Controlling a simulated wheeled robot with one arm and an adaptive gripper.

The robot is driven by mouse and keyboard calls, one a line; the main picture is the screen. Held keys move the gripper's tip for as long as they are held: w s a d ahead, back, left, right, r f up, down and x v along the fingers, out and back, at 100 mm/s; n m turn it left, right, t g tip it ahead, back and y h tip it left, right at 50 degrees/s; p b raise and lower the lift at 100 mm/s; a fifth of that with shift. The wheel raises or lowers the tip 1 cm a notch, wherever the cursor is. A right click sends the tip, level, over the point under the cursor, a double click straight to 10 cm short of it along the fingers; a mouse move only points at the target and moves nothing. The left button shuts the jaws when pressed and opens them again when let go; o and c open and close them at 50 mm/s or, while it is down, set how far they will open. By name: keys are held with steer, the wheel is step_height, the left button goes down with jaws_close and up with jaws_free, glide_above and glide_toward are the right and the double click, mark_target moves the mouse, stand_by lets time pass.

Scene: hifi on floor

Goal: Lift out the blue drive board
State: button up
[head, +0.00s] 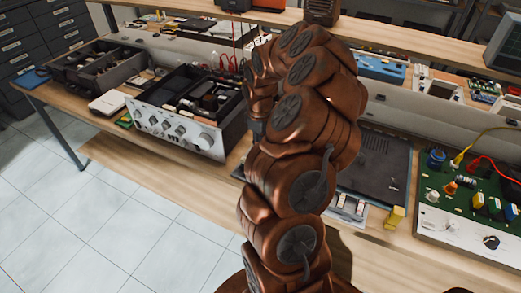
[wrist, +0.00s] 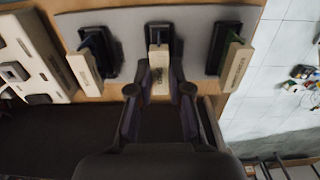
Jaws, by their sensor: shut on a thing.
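In the wrist view my gripper (wrist: 160,92) is shut on a cream labelled block (wrist: 159,62), the middle one of three. Behind it is a dark upright piece in a black holder (wrist: 159,33) on a grey panel (wrist: 195,20). A similar cream block (wrist: 84,74) stands to its left and another (wrist: 237,66) to its right, each with a dark holder behind it. The labels are too blurred to read. I cannot tell which piece is the blue drive board. In the head view my arm hides the fingertips.
In the head view an amplifier-like box (head: 180,130) stands left on the wooden bench (head: 150,163). A green circuit board (head: 470,205) with knobs and cables lies at the right. Tiled floor (head: 110,225) lies in front. A white panel (wrist: 30,60) stands at the wrist view's left.

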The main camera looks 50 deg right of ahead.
jaws_close()
steer(key=shift+r, duration=0.15)
steer(key=shift+r+p, duration=0.55)
steer(key=shift+r, duration=3.1)
steer(key=shift+a, duration=0.1)
